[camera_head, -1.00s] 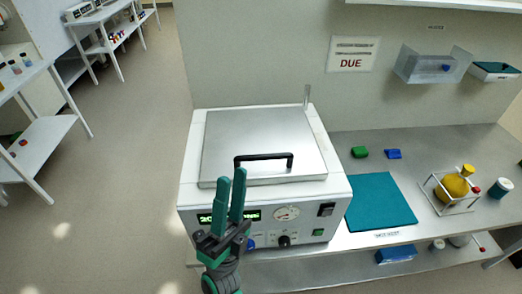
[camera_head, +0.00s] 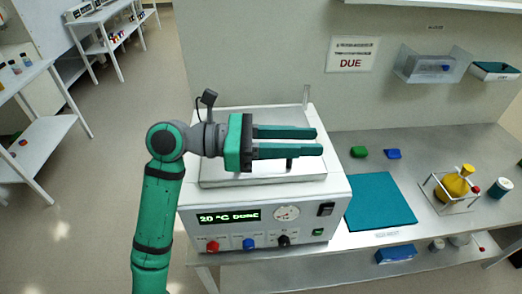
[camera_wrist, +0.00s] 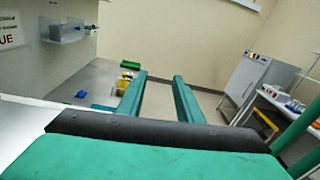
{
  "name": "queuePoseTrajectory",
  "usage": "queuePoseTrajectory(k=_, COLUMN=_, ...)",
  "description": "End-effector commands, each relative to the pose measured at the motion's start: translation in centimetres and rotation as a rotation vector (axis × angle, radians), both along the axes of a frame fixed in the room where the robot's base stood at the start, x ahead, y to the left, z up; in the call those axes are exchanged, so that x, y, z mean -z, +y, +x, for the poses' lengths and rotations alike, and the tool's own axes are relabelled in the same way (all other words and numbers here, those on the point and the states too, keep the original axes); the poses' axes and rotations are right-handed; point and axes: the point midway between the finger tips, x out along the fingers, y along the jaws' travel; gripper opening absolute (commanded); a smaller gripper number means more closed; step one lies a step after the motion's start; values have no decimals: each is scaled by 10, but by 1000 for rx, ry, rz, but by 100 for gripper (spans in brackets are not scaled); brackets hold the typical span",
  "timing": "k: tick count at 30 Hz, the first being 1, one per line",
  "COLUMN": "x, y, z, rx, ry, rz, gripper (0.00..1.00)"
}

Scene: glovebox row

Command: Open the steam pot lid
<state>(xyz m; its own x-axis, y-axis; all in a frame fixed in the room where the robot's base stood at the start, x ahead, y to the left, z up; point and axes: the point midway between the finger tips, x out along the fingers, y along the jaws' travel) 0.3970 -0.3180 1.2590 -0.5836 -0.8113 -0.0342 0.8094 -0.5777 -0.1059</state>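The steam pot is a white box (camera_head: 190,185) on the bench, with a square steel lid (camera_head: 225,118) lying flat on top. The lid's black bar handle (camera_head: 290,163) is mostly hidden behind my fingers; only a bit shows below them. My gripper (camera_head: 319,141) is over the lid with its two green fingers pointing right, apart and with nothing between them. In the wrist view the fingers (camera_wrist: 160,75) also stand apart and empty. The handle does not show in the wrist view. The front display (camera_head: 229,217) is lit green and seems to read 20 °C DONE.
Red, blue and black knobs (camera_head: 249,243) and a gauge (camera_head: 287,213) are on the front. A thin upright pipe (camera_head: 307,95) stands at the back right corner. A teal mat (camera_head: 381,202) and a rack with a yellow flask (camera_head: 456,187) are to the right.

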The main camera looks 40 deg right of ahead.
Motion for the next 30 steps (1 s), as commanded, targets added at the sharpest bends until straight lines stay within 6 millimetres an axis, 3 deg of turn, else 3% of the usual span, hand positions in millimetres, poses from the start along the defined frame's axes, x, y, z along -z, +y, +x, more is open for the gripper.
queuePoseTrajectory(k=8, x=18, y=2, z=37, rx=-38, ry=-370, rz=297, gripper=32)
queuePoseTrajectory(k=18, x=20, y=37, z=99, rx=-93, ry=-739, rz=666, gripper=32)
queuePoseTrajectory(k=24, x=14, y=53, z=119, rx=-111, ry=-839, rz=785, gripper=32)
queuePoseTrajectory(k=30, x=20, y=53, z=123, rx=-112, ry=-859, rz=811, gripper=32)
